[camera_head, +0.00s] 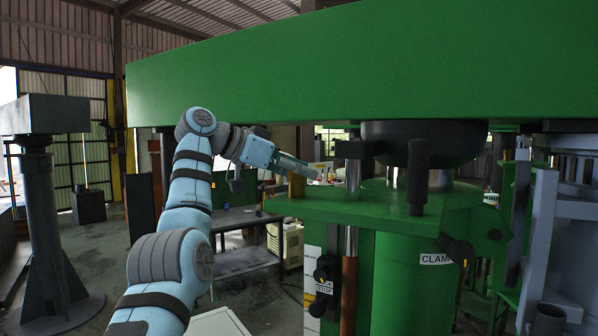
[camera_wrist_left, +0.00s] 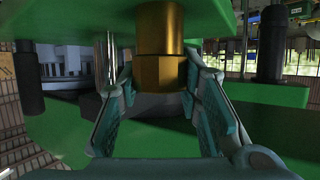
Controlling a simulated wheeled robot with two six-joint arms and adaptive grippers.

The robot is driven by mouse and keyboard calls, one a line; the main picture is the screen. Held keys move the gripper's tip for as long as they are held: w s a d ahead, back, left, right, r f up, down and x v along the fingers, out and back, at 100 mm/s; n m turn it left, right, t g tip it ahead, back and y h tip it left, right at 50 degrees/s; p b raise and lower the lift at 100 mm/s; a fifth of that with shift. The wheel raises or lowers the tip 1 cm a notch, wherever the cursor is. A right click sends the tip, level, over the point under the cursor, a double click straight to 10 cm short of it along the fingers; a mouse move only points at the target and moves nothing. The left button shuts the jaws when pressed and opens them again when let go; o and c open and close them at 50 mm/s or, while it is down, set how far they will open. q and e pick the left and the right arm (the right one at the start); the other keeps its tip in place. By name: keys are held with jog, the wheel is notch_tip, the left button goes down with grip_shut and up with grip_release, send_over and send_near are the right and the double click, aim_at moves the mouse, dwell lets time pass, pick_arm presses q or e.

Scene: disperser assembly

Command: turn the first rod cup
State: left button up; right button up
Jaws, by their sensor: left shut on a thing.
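The rod cup is a brass piece with a hexagonal part, seen in the left wrist view (camera_wrist_left: 161,74) between my fingers. It also shows as a small brass shape in the head view (camera_head: 296,186), at the left edge of the green machine plate (camera_head: 390,200). My left gripper (camera_head: 303,168) reaches in from the left below the big green beam. In the left wrist view its two fingers (camera_wrist_left: 160,88) lie on either side of the brass cup, shut on it. The fingers partly hide the cup's sides. My right gripper is not in view.
The green beam (camera_head: 360,70) hangs just above my left arm. A steel rod (camera_head: 352,176) and a black handle (camera_head: 418,178) stand right of the cup. A black control box (camera_head: 326,282) is on the machine's side. A grey column (camera_head: 40,200) stands far left.

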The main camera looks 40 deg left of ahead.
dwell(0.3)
pick_arm(q)
jog(key=o, duration=1.2)
jog(key=v, duration=1.2)
jog(key=shift+s, duration=0.1)
